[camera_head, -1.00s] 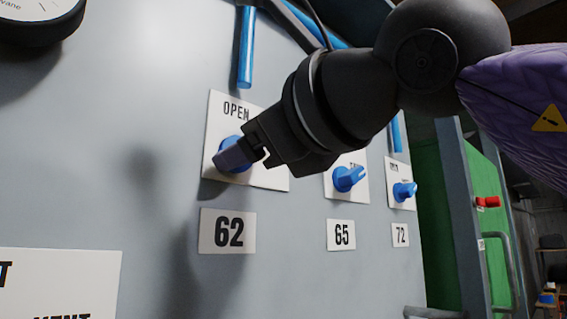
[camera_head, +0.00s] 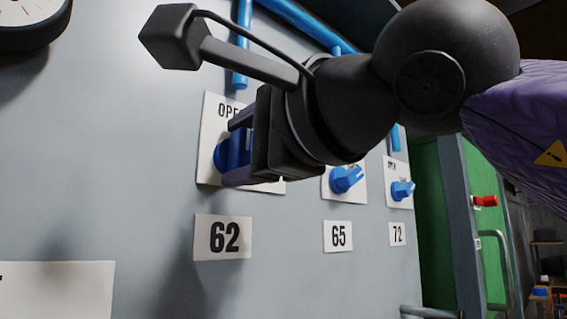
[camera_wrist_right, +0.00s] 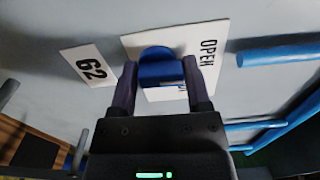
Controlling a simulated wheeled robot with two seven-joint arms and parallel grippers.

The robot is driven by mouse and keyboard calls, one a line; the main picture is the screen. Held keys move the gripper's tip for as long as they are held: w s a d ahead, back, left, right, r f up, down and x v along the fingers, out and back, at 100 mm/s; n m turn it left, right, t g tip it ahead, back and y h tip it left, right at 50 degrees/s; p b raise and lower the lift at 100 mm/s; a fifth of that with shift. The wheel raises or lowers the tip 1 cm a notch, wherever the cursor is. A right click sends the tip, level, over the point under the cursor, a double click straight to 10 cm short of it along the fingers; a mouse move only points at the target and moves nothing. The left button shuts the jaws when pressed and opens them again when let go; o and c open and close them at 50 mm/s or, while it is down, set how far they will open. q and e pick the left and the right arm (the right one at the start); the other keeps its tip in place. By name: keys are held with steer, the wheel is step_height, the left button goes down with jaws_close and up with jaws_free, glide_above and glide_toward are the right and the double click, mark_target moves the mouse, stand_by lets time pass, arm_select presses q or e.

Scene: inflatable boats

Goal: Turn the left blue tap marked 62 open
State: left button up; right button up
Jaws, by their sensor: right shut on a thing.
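The left blue tap (camera_head: 221,155) sits on a white plate marked OPEN (camera_head: 212,120), above the label 62 (camera_head: 223,237). My right gripper (camera_head: 238,152) has its two fingers on either side of the tap's handle and is shut on it. In the right wrist view the blue tap (camera_wrist_right: 160,66) shows between the fingertips, with the label 62 (camera_wrist_right: 88,66) to the left and the word OPEN on the right of the plate. The gripper hides part of the plate, including any other marking. My left gripper is not in view.
Similar blue taps above labels 65 (camera_head: 346,179) and 72 (camera_head: 402,190) sit to the right on the same grey panel (camera_head: 130,150). Blue pipes (camera_head: 241,75) run above. A round gauge (camera_head: 30,22) is at upper left. A green door (camera_head: 428,220) stands at right.

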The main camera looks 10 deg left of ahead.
steer(key=shift+r+n, duration=0.1)
steer(key=shift+n, duration=0.3)
steer(key=o, duration=1.3)
steer(key=shift+s, duration=0.15)
steer(key=shift+c, duration=0.2)
steer(key=shift+d, duration=0.15)
steer(key=b+v, duration=0.4)
steer(key=v, duration=0.5)
steer(key=shift+s+d, duration=0.25)
